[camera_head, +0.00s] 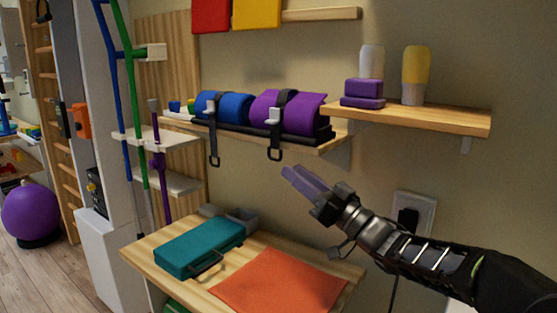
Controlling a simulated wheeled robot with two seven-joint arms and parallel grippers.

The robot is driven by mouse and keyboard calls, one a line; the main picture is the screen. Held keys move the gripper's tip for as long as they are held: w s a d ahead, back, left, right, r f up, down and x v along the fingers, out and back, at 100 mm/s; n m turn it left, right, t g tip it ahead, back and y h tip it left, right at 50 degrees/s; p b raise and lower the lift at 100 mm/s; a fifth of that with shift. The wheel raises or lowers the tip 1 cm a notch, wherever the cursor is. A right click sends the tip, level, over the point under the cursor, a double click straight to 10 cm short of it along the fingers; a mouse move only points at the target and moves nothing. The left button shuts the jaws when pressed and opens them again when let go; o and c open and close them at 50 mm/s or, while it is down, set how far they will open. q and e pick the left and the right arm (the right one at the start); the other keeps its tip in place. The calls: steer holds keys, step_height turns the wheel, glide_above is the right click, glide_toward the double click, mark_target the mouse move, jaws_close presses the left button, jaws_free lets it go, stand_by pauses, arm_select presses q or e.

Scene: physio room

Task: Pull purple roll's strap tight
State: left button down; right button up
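The purple roll (301,112) lies on its side in a black cradle on the wall shelf. A dark strap (284,100) passes around it, with a light grey buckle (272,117) at the front. The strap's tail hangs below the shelf edge and ends in a dark ring (275,154). My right gripper (291,172) is below and right of the ring, apart from it, with its fingers pointing up and left. It seems to hold nothing; the fingers look close together, but any gap is unclear. My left gripper is not in view.
A blue roll (234,106) with its own hanging strap lies left of the purple one. A higher shelf (450,117) at right bears purple blocks and bottles. Below, a wooden table (150,248) holds a teal case (200,248) and an orange cloth (280,283).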

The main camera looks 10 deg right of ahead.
mark_target(279, 160)
steer(key=x, duration=0.6)
steer(key=shift+c, duration=0.2)
jaws_close()
steer(key=shift+f, duration=0.15)
stand_by(1.1)
